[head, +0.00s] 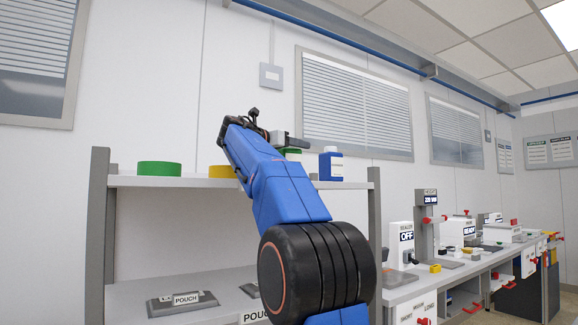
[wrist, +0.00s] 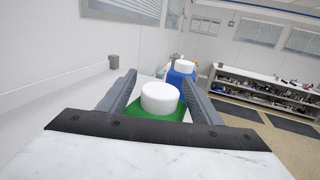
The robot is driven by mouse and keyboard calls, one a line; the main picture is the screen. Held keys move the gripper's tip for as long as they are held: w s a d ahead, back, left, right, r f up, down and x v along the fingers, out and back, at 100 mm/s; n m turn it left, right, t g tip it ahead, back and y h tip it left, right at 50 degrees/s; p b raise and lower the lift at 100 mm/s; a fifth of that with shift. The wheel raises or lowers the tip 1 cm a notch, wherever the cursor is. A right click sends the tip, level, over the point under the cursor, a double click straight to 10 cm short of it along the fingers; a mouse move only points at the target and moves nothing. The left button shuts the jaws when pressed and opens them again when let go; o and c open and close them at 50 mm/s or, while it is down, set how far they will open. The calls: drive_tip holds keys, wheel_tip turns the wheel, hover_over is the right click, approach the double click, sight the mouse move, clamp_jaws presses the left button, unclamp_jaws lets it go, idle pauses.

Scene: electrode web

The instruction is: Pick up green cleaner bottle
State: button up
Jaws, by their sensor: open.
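The green cleaner bottle (wrist: 185,111) with its white cap (wrist: 160,97) stands on the shelf, between the two open fingers of my gripper (wrist: 165,92) in the wrist view. The fingers lie on either side of the cap, and I cannot tell whether they touch the bottle. In the head view the green bottle (head: 291,151) is mostly hidden behind my gripper (head: 290,141); only a little green and white shows.
A blue bottle (head: 331,164) with a white cap stands just beyond the green one. A green roll (head: 159,169) and a yellow roll (head: 221,171) sit further left on the shelf (head: 135,182). Grey shelf posts (head: 375,215) flank it. A workbench runs off to the right.

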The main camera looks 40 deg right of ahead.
drive_tip(key=shift+w+d, duration=0.1)
drive_tip(key=shift+d, duration=0.7)
clamp_jaws()
